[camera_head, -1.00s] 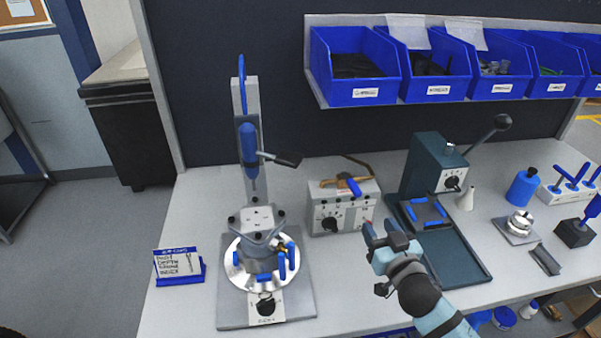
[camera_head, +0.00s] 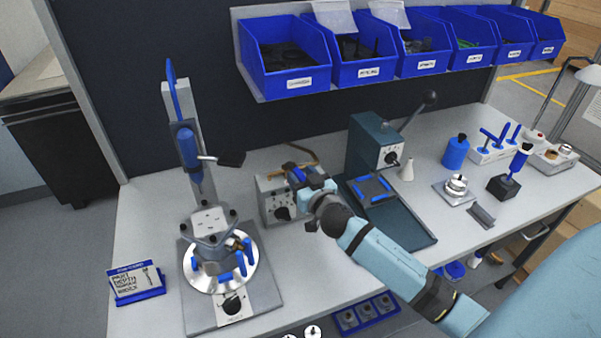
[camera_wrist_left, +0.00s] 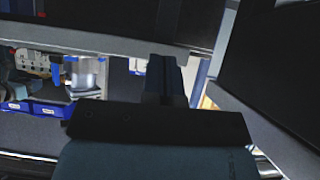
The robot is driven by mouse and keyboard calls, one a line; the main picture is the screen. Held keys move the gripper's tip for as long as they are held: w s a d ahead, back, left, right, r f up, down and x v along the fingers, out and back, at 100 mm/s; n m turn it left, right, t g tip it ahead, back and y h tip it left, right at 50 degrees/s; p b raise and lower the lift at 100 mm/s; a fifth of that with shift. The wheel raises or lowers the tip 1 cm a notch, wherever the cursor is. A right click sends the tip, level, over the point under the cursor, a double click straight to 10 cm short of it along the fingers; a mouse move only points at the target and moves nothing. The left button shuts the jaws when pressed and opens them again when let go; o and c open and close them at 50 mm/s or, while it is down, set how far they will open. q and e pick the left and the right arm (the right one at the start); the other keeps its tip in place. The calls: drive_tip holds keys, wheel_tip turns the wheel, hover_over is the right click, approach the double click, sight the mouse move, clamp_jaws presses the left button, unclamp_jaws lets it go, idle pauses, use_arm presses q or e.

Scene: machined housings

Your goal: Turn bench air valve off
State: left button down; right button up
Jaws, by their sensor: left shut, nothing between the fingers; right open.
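My right gripper (camera_head: 297,177) is open at the valve's right end, in front of the handle. It hides most of the handle, so I cannot tell the handle's angle or whether a finger touches it. My left gripper (camera_wrist_left: 166,72) is shut and empty in the left wrist view. It is outside the head view.
A press with a round silver base (camera_head: 255,275) stands left of the box. A dark green press (camera_head: 365,150) with a lever stands to the right. Blue bins (camera_head: 295,83) hang on a shelf above. Clear bench lies in front of the box.

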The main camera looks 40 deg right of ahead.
drive_tip(key=shift+w, duration=0.35)
clamp_jaws()
drive_tip(key=shift+a+f+m+h+b, duration=0.1)
drive_tip(key=shift+a+m+h+b, duration=0.2)
drive_tip(key=shift+h+b, duration=0.25)
drive_tip(key=shift+w+a+m+h+b, duration=0.1)
drive_tip(key=shift+m+h+b, duration=0.35)
drive_tip(key=shift+h, duration=0.1)
